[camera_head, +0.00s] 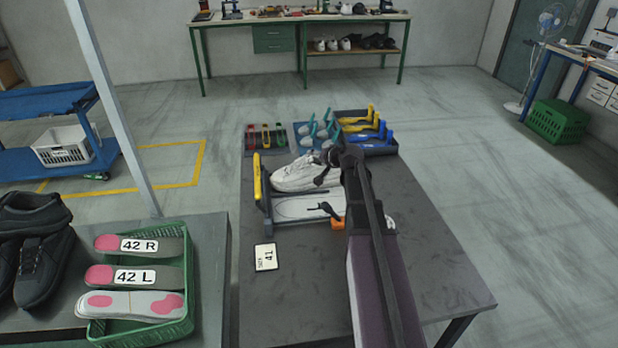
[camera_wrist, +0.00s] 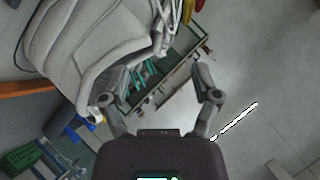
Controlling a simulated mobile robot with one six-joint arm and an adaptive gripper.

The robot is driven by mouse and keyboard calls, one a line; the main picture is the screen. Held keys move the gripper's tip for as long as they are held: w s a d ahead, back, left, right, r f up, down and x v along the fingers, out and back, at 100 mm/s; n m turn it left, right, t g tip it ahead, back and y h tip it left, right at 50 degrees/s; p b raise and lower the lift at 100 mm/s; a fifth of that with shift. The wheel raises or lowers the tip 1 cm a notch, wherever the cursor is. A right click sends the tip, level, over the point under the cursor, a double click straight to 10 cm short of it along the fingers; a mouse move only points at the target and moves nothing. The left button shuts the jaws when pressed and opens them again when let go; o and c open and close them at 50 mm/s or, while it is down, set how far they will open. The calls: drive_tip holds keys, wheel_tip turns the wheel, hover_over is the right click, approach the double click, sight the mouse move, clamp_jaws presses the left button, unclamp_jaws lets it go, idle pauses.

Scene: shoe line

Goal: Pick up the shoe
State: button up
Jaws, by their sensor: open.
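A white shoe (camera_head: 297,174) lies on the dark table in a grey frame with a yellow handle, left of my gripper in the head view. My gripper (camera_head: 330,166) is close to its right end. In the wrist view the shoe (camera_wrist: 85,45) fills the upper left, with its laces near the top. My gripper (camera_wrist: 160,78) is open there, its left finger overlapping the shoe's edge and its right finger clear of it. Nothing shows held between the fingers. I cannot tell whether the left finger touches the shoe.
A white sole-shaped piece (camera_head: 300,208) lies in front of the shoe. Trays of tools (camera_head: 265,140) and blue-yellow items (camera_head: 366,132) stand at the table's back. A card reading 41 (camera_head: 266,257) lies in front. The table's right front (camera_head: 440,280) is bare.

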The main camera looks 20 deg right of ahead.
sight(310, 157)
drive_tip(key=shift+b+x, duration=1.45)
drive_tip(key=shift+x, duration=1.3)
clamp_jaws()
